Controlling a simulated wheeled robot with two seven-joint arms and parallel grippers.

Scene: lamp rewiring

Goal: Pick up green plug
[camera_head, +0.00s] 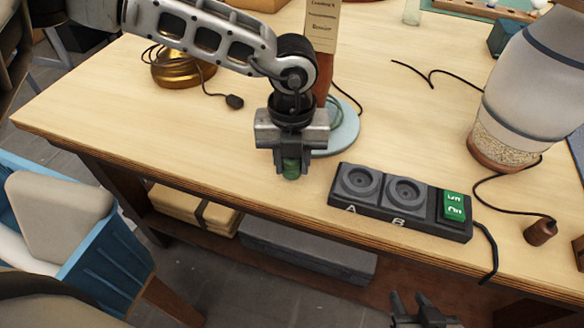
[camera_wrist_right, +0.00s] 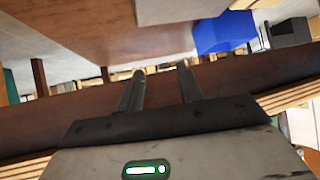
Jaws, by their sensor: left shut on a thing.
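The green plug (camera_head: 291,168) is between the fingers of my left gripper (camera_head: 290,160), near the front edge of the table. The gripper points down and is shut on the plug, hiding its upper part. I cannot tell whether the plug touches the tabletop. My right gripper (camera_head: 424,310) is low in front of the table, at the bottom of the head view. In the right wrist view its two fingers (camera_wrist_right: 160,92) stand apart with nothing between them.
A black socket block (camera_head: 400,203) with sockets A and B and a green switch (camera_head: 453,206) sits right of the plug. A brass lamp base (camera_head: 183,70), black plug (camera_head: 235,101), pale blue round base (camera_head: 340,135), large glass lamp (camera_head: 525,90) and brown plug (camera_head: 540,232) stand around. Bare tabletop lies left.

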